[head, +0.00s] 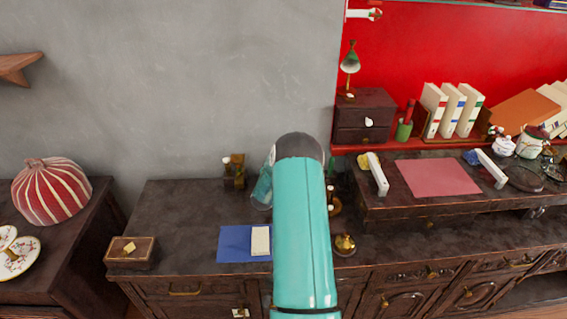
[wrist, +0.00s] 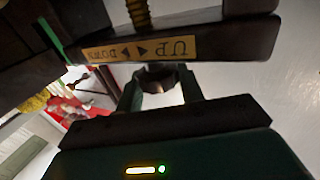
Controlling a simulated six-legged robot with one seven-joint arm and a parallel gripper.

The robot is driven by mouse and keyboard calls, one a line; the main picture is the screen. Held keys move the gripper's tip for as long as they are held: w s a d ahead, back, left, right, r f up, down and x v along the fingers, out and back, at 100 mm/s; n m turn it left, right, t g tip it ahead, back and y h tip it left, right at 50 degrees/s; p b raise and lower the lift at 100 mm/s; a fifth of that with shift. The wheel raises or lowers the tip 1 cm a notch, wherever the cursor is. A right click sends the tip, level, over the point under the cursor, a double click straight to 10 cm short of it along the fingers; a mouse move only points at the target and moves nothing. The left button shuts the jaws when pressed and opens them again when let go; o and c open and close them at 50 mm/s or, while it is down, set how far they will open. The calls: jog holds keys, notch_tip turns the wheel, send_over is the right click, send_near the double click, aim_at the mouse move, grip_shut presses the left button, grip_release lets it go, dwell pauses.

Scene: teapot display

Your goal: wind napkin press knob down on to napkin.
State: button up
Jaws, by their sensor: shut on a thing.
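In the wrist view, my gripper (wrist: 160,76) is shut on a dark, rounded knob (wrist: 158,85), with a finger on either side. Just beyond it runs a dark wooden bar of the napkin press (wrist: 229,42). The bar carries a brass plate (wrist: 146,48) with UP and DOWN arrows, seen upside down. A brass screw (wrist: 139,14) shows past the bar. A thin green strip (wrist: 52,40), possibly the napkin, shows at the left beside dark wood. I cannot tell how tightly it is pressed. In the head view, my teal arm hides the gripper's fingertips and the knob.
In the head view, a small wooden stand (head: 235,172) is left of my arm. A blue sheet (head: 234,244) with a cream pad (head: 261,240) lies on the dark sideboard (head: 180,215). A brass bell-like piece (head: 344,245) stands close right. The sideboard's left part is mostly clear.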

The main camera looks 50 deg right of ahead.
jog(key=shift+g, duration=0.3)
jog(key=shift+f, duration=0.1)
jog(key=o, duration=1)
jog(key=shift+c, duration=0.2)
jog(key=shift+a, duration=0.1)
jog(key=v, duration=1.3)
jog(key=shift+a, duration=0.3)
jog(key=shift+s, duration=0.1)
